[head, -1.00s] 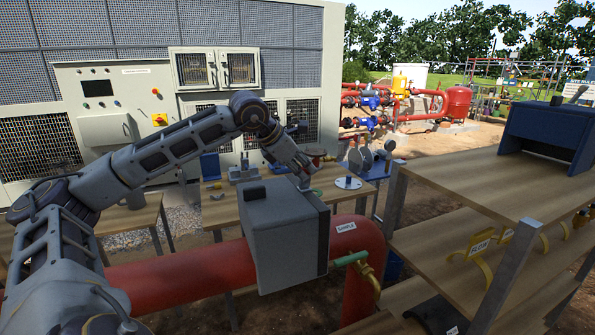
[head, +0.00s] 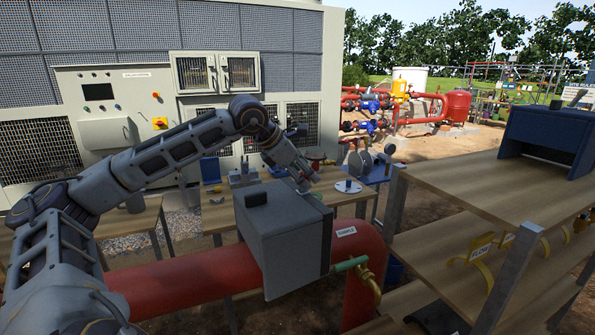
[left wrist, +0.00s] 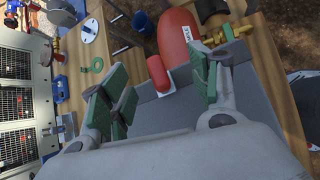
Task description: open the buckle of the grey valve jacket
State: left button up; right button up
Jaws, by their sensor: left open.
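The grey valve jacket (head: 295,250) is a boxy cover around the red pipe (head: 185,282), with a small black part (head: 256,197) on its top. In the left wrist view the jacket's grey face (left wrist: 165,112) lies beyond my left gripper (left wrist: 168,88). My left gripper is open, its green-padded fingers apart and empty. A small red piece with a pale end (left wrist: 158,76) shows between the fingers at the jacket's edge; I cannot tell whether it is the buckle. In the head view my left gripper (head: 303,186) is over the jacket's far top edge. My right gripper is out of view.
A green-handled brass valve (head: 352,264) sticks out right of the jacket, near the SAMPLE label. A wooden shelf (head: 450,225) with yellow tags stands at the right. A wooden table (head: 220,213) with fittings stands behind the jacket.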

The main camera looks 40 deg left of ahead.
pick_arm(q)
jog(key=shift+b+v, duration=0.4)
jog(key=shift+v, duration=0.7)
jog(key=b+v, duration=0.1)
jog(key=v, duration=0.3)
jog(key=shift+s+r, duration=0.2)
jog(key=shift+r, duration=0.05)
jog(key=v, duration=1.2)
dwell(0.4)
